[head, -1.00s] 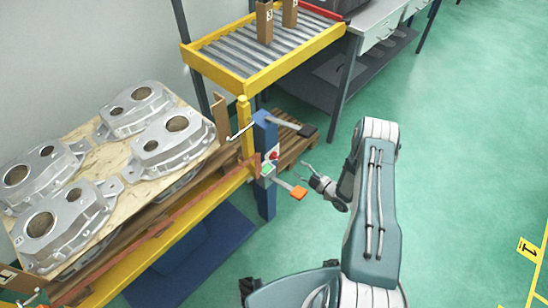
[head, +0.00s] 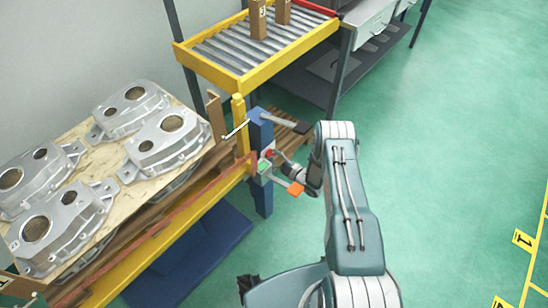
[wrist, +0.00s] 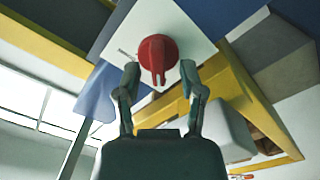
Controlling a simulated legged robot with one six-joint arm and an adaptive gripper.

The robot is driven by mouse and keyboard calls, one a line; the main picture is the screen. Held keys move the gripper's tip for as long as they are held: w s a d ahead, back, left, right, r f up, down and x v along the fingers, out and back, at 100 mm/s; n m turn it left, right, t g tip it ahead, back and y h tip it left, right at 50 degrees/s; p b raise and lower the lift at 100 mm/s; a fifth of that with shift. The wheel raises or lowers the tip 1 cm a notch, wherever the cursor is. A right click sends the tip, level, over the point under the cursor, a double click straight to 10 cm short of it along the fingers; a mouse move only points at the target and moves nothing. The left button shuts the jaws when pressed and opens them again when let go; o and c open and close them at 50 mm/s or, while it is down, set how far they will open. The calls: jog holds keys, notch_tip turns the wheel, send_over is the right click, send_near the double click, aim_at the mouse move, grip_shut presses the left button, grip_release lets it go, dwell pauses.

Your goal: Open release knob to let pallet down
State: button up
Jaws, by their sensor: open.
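The red release knob (wrist: 158,56) sits on a white plate (wrist: 185,22) on the blue post. In the wrist view my gripper (wrist: 160,78) is open, with one finger on each side of the knob's lower part. I cannot tell whether the fingers touch it. In the head view the knob (head: 269,153) shows small on the blue post (head: 262,185), with my gripper (head: 279,158) right beside it. The pallet (head: 150,187) is up on the yellow frame and carries several aluminium castings (head: 165,140).
An orange-tipped lever (head: 295,188) sticks out below the knob, close to my gripper. A dark-ended handle (head: 285,121) juts from the post top. A yellow roller conveyor (head: 255,78) stands behind.

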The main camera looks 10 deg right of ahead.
jog(key=shift+w, duration=0.1)
grip_shut()
